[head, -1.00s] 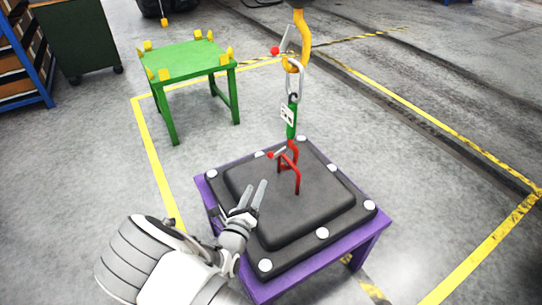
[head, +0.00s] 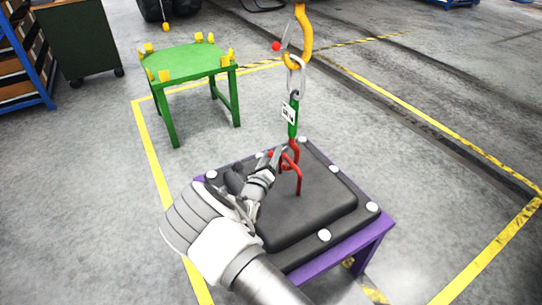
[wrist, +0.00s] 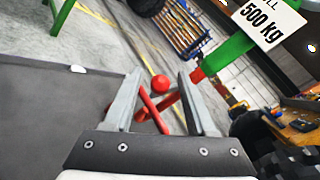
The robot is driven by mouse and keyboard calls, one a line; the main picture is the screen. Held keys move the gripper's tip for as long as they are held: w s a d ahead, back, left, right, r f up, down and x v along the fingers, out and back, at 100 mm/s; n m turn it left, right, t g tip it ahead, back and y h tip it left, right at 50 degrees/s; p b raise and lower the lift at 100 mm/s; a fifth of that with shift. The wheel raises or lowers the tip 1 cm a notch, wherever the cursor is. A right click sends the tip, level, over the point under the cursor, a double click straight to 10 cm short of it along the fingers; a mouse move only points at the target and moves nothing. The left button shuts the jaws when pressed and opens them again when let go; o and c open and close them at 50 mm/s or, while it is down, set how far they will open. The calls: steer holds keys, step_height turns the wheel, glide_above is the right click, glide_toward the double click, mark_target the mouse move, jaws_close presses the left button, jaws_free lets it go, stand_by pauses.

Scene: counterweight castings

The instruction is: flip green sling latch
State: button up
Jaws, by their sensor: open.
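The green sling (head: 292,118) hangs from a grey link on the yellow crane hook (head: 305,35); it also shows in the wrist view (wrist: 230,52) with its 500 kg tag. At its lower end is a red hook (head: 295,150) at the red lifting eye (head: 298,180) of the dark casting (head: 320,205). The latch's red ball (wrist: 160,84) shows between my two fingers in the wrist view. My gripper (wrist: 158,76) is open around the ball, with no clear contact visible. In the head view my gripper (head: 279,154) is beside the red hook and partly hides the latch.
The casting, with white round pads, rests on a purple stand (head: 370,240). A green stand (head: 180,62) with yellow corner posts stands at the back left. The crane hook has its own latch with a red ball (head: 276,46). Yellow lines mark the open floor.

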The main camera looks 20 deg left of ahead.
jaws_close()
stand_by(1.4)
